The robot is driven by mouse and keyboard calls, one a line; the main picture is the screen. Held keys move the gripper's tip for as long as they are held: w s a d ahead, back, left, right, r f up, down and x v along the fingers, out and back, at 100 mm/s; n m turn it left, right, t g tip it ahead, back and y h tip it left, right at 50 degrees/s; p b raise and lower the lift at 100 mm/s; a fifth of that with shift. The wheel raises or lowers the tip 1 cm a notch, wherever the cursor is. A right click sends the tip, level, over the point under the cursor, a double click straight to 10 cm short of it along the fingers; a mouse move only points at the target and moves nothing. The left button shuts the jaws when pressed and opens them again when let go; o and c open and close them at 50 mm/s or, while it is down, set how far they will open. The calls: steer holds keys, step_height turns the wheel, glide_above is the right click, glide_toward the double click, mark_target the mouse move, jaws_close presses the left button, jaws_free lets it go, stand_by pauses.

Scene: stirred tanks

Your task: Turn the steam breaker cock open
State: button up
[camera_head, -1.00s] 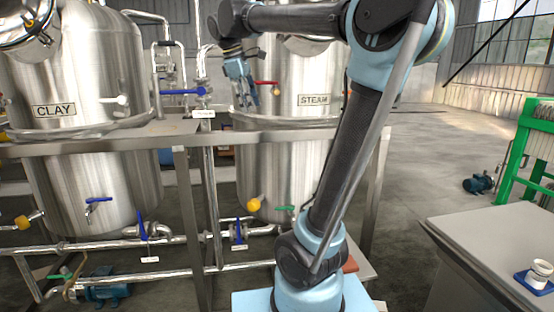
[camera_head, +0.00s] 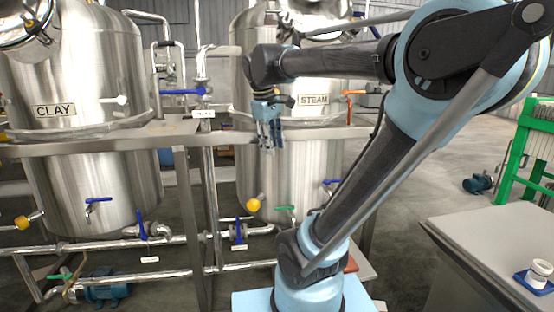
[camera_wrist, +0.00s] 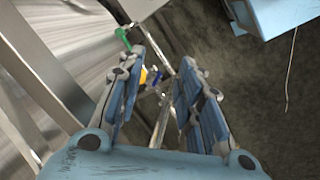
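The steel tank labelled STEAM (camera_head: 314,100) stands mid-view behind my arm. Its low fittings include a green handle (camera_head: 285,208), a yellow fitting (camera_head: 254,205) and a blue lever (camera_head: 238,229). An orange-red handle (camera_head: 356,92) shows at its upper right. I cannot tell which fitting is the breaker cock. My gripper (camera_head: 268,146) hangs in front of the tank, above the low fittings, pointing down. In the wrist view my gripper (camera_wrist: 166,58) has its fingers apart with nothing held. The green handle (camera_wrist: 122,38) shows beyond the left finger.
The frame rail (camera_head: 225,137) runs across the tanks near my gripper. The CLAY tank (camera_head: 80,140) stands left with blue-handled valves. A grey table (camera_head: 480,250) with a white cup (camera_head: 540,272) is at right. Pipes (camera_head: 180,275) run low.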

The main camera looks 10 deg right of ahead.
steer(key=shift+m, duration=0.8)
steer(key=shift+s+d+f, duration=0.2)
steer(key=shift+s+f, duration=0.25)
steer(key=shift+f, duration=0.25)
steer(key=shift+s+d+f, duration=0.25)
steer(key=shift+s+f, duration=0.2)
steer(key=shift+f, duration=0.25)
steer(key=shift+s+d+f, duration=0.2)
steer(key=shift+s+f, duration=0.25)
steer(key=shift+f, duration=0.25)
